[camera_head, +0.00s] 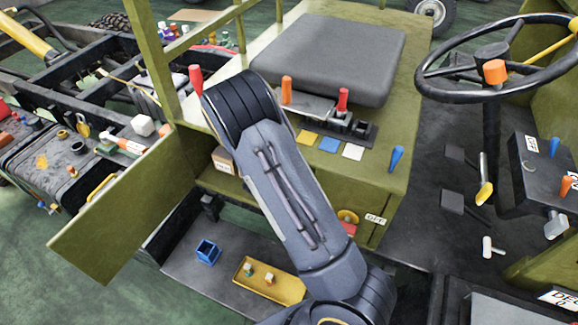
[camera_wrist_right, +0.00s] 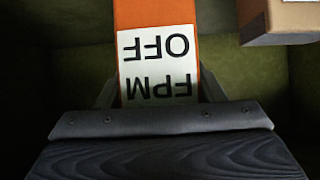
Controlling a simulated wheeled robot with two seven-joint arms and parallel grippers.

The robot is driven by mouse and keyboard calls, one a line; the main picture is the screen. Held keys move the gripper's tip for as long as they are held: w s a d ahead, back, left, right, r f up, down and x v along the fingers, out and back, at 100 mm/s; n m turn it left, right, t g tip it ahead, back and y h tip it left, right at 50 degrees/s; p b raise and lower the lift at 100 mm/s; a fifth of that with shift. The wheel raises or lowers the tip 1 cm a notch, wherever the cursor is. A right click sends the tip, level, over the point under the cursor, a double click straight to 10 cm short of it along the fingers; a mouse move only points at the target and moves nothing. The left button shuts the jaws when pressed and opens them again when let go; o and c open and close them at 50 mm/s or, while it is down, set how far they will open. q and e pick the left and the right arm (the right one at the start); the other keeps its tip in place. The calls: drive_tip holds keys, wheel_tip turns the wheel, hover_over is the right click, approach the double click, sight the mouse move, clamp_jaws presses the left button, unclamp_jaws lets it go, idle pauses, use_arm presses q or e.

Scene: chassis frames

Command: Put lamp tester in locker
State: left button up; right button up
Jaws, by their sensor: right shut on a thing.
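The locker (camera_head: 372,195) is an olive box under the grey seat, and its door (camera_head: 115,215) stands open to the left. In the head view my right arm crosses in front of the locker and hides its gripper. In the right wrist view my right gripper (camera_wrist_right: 158,92) is shut on an orange thing (camera_wrist_right: 155,13) with a white label reading "FPM OFF", upside down. I take it for the lamp tester. Dim olive walls lie around it, apparently the locker's inside. Its far end is out of frame. My left gripper is not in view.
A cardboard box (camera_head: 222,160) sits in the locker opening, and it also shows close to the right of the orange thing in the wrist view (camera_wrist_right: 280,20). A steering wheel (camera_head: 440,85) stands right.

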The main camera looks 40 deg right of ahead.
drive_tip(key=shift+f, duration=0.25)
drive_tip(key=o, duration=1.3)
drive_tip(key=shift+r, duration=0.1)
drive_tip(key=shift+c, duration=0.2)
